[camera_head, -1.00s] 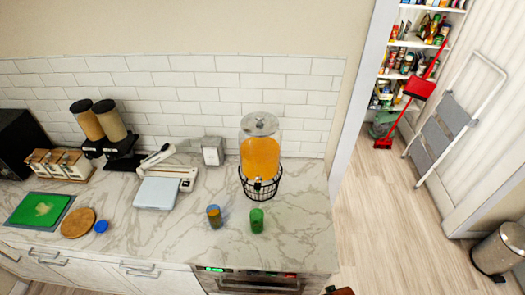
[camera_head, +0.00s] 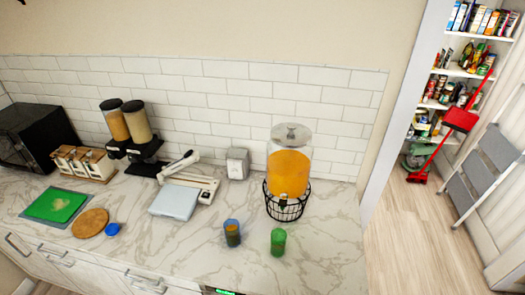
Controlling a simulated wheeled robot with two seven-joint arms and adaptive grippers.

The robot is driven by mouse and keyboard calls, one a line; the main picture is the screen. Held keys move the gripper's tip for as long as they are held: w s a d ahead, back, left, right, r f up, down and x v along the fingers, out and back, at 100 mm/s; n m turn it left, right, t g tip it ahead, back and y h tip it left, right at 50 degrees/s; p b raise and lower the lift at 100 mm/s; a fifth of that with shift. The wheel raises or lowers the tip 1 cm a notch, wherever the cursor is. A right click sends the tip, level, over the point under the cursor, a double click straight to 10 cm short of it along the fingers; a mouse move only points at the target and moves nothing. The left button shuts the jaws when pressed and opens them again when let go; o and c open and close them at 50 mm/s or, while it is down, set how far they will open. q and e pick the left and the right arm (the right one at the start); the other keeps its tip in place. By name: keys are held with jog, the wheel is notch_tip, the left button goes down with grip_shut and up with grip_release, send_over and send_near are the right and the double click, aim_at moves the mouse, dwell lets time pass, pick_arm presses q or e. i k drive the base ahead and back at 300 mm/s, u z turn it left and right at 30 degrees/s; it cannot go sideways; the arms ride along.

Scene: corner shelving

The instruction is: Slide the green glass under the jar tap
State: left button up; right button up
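The green glass (camera_head: 278,242) stands upright on the marble counter, in front of the jar and apart from it. The jar (camera_head: 289,174) is clear with orange liquid and a grey lid, and sits in a black wire stand (camera_head: 286,207). The tap is too small to make out clearly at the jar's lower front. A blue glass (camera_head: 232,232) with dark orange contents stands to the left of the green glass. Neither of my grippers shows in the head view.
A white slicer-like device (camera_head: 180,197), a small grey box (camera_head: 237,163), cereal dispensers (camera_head: 127,130), a round wooden board (camera_head: 90,223), a blue lid (camera_head: 113,229) and a green cutting board (camera_head: 55,205) occupy the counter's left part. Counter right of the green glass (camera_head: 325,250) is bare.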

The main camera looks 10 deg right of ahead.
aim_at(278, 235)
jog(key=z, duration=2.5)
jog(key=k, duration=1.15)
jog(key=u, duration=1.35)
jog(key=i, duration=0.5)
jog(key=z, duration=0.05)
